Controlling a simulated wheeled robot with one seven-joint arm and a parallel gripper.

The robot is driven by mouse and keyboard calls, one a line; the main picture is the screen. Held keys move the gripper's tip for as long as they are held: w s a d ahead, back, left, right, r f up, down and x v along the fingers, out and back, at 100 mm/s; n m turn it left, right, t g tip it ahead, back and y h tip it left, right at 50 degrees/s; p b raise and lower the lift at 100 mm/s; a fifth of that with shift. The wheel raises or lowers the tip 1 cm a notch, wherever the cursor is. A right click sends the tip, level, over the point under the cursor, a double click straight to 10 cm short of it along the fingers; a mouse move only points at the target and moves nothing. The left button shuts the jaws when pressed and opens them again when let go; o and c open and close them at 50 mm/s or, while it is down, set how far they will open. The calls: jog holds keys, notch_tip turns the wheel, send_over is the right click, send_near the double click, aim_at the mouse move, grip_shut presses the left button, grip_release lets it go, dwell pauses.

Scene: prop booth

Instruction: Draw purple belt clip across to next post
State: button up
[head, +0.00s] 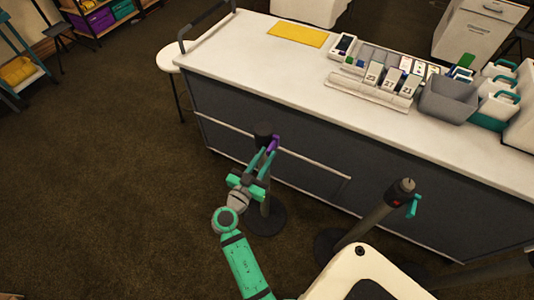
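The purple belt clip (272,144) is at the head of a dark post (264,131), on its right side. The post stands in front of the counter, on a round dark base. My gripper (268,153) reaches up to the clip from below. Its two teal fingers are apart, with the tips close to the clip. I cannot tell whether they touch it. A second post (378,213) stands to the right, leaning in the picture, with a black head, a small red part and a teal clip (413,206) on its right side.
The long counter (240,60) with a white top runs behind both posts. A grey bin (449,99), number cards and a yellow mat (297,35) are on it. A white stool (168,62) stands at its left end. Brown carpet (100,180) is open at the left.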

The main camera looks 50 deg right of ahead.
jog(key=shift+x, duration=0.75)
grip_shut()
